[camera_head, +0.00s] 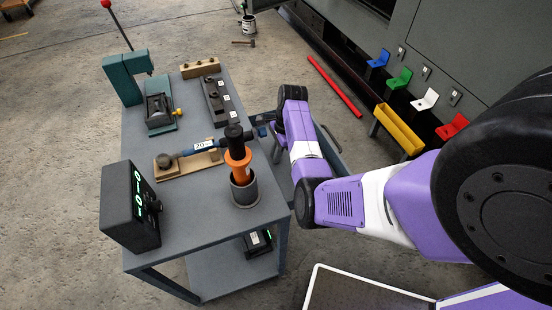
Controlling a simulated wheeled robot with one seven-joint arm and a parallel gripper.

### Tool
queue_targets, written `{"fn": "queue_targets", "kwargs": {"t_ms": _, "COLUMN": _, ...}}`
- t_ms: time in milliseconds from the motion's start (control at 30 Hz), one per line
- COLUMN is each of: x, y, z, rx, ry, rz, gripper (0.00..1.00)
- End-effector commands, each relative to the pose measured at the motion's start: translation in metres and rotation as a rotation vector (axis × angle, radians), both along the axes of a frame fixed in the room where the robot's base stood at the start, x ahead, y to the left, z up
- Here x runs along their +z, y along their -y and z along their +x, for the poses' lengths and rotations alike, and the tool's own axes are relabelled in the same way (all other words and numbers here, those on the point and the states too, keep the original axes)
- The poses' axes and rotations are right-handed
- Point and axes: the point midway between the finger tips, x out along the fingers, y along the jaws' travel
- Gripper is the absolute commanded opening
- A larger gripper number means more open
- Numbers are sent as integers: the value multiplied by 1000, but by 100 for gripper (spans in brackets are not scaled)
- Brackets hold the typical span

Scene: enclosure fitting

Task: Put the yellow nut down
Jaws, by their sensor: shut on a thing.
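My gripper (261,131) is over the right edge of the grey bench, just right of the black-topped orange tool (238,160). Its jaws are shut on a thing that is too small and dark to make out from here. I cannot make out the yellow nut at the jaws. A small yellow part (180,112) shows at the right side of the green-based vise (158,107); I cannot tell whether it is a nut or a knob. The orange tool stands upright in a grey cup (245,192) at the bench's right edge.
The bench (200,215) is bare at its front middle. A bar marked 20 (203,145) lies over a wooden block (197,165). A dark display box (130,207) stands at front left, a teal press (122,78) at back left. A dark labelled rail (222,98) lies behind.

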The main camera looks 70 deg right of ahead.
Motion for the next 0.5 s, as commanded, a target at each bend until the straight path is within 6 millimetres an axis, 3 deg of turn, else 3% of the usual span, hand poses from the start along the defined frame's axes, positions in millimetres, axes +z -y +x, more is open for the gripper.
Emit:
{"fn": "queue_targets", "kwargs": {"t_ms": 400, "x": -6, "y": 0, "z": 0, "rx": -1, "ry": 1, "rz": -1, "gripper": 0}}
{"fn": "queue_targets", "kwargs": {"t_ms": 433, "x": -6, "y": 0, "z": 0, "rx": -1, "ry": 1, "rz": -1, "gripper": 15}}
{"fn": "queue_targets", "kwargs": {"t_ms": 500, "x": -5, "y": 0, "z": 0, "rx": -1, "ry": 1, "rz": -1, "gripper": 29}}
